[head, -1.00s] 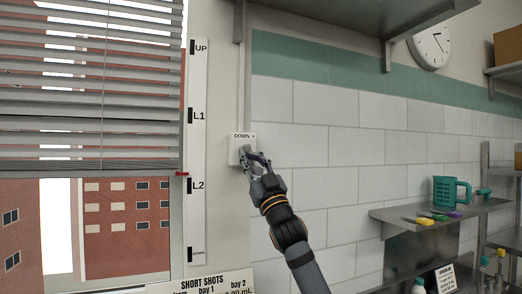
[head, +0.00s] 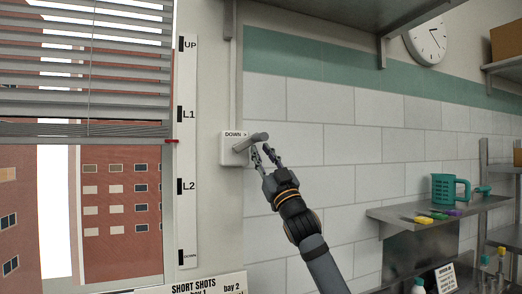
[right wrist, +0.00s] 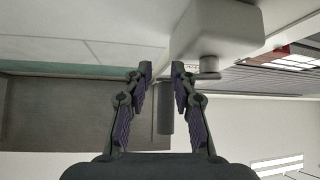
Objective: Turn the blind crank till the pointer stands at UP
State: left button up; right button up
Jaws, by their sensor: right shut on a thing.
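The blind (head: 85,75) hangs at the window on the left of the head view. Its red pointer (head: 172,141) stands between L1 and L2 on the white scale (head: 187,220), somewhat nearer L1. The crank box (head: 229,158), labelled DOWN with an arrow, is on the wall right of the scale. The grey crank (head: 256,140) points right and slightly up from it. My right gripper (head: 262,150) is shut on the crank's handle, which shows as a dark cylinder (right wrist: 165,108) between the fingers in the right wrist view. My left gripper is out of view.
Another shelf (head: 340,14) overhangs at the top. A SHORT SHOTS sign (head: 205,287) is below. The tiled wall near the crank is clear.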

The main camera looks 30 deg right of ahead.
jog(key=a+r+p, duration=0.1)
jog(key=r+p, duration=0.1)
jog(key=a+r+p, duration=0.1)
jog(key=r+p, duration=0.2)
jog(key=a+r+p, duration=0.1)
jog(key=r+p, duration=0.1)
jog(key=r, duration=0.1)
jog(key=shift+s+a+r+p, duration=0.15)
jog(key=shift+s+r+p, duration=0.1)
jog(key=shift+s+p, duration=0.05)
grip_shut()
jog(key=shift+f, duration=0.2)
jog(key=a+p, duration=0.1)
jog(key=w+a+p, duration=0.1)
jog(key=a+p, duration=0.1)
jog(key=w+a+r+p, duration=0.1)
jog(key=a, duration=0.1)
jog(key=shift+w, duration=0.1)
jog(key=shift+f, duration=0.15)
